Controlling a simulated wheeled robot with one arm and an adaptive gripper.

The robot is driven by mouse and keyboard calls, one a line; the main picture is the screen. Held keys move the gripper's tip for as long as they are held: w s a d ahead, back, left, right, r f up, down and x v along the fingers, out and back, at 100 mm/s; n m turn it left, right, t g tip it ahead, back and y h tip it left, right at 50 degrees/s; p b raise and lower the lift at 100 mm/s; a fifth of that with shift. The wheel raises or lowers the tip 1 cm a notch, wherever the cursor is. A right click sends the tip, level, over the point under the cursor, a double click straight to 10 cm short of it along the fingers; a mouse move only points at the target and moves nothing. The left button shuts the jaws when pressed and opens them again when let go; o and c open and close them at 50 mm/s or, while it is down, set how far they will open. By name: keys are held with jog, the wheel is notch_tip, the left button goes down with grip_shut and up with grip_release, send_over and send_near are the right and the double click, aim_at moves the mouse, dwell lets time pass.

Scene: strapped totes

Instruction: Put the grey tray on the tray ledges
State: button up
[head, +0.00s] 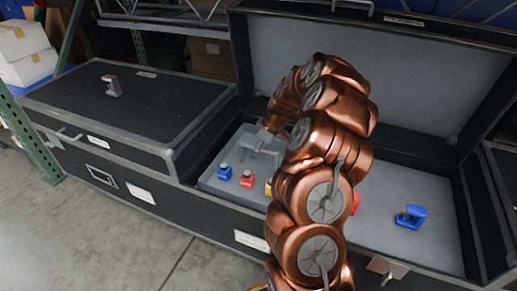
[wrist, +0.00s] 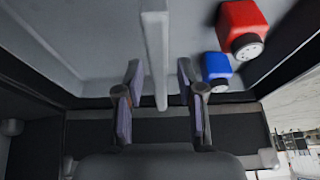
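The grey tray (head: 236,160) lies in the left part of the open black case, with small bottles on it and a grey bar handle (head: 258,152) standing up from it. My gripper (head: 264,138) is at the handle, partly hidden by my arm. In the wrist view the handle (wrist: 155,50) runs between my two spread fingers (wrist: 158,98), with a gap on both sides. The tray ledges cannot be made out clearly.
A blue bottle (head: 224,172) and a red bottle (head: 247,179) stand on the tray. A blue object (head: 410,216) sits on the case's grey right floor (head: 385,240). A closed black case (head: 125,110) with a grey latch-like piece is at left. The raised lid (head: 420,80) stands behind.

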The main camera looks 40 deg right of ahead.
jog(key=shift+r, duration=0.1)
jog(key=p+v, duration=0.3)
jog(key=v, duration=0.9)
jog(key=s+a+r+g, duration=0.1)
jog(key=s+a+r, duration=0.15)
jog(key=a, duration=0.55)
jog(key=s+a+r+g, duration=0.1)
jog(key=s+a, duration=0.3)
jog(key=a, duration=0.3)
jog(key=s+a+r+g, duration=0.1)
jog(key=s+a+r, duration=0.15)
jog(key=a, duration=0.55)
jog(key=s+a+f+m+g+h, duration=0.1)
jog(key=s+a+m+g, duration=0.1)
jog(key=s, duration=1.1)
jog(key=s+a+m+g+h, duration=0.1)
jog(key=s+a, duration=0.4)
jog(key=s, duration=0.8)
jog(key=m+g, duration=0.1)
jog(key=m, duration=0.1)
jog(key=shift+s+a+f+m+g, duration=0.2)
jog(key=shift+f+m+g, duration=0.1)
jog(key=shift+f+m, duration=0.1)
jog(key=shift+r, duration=0.1)
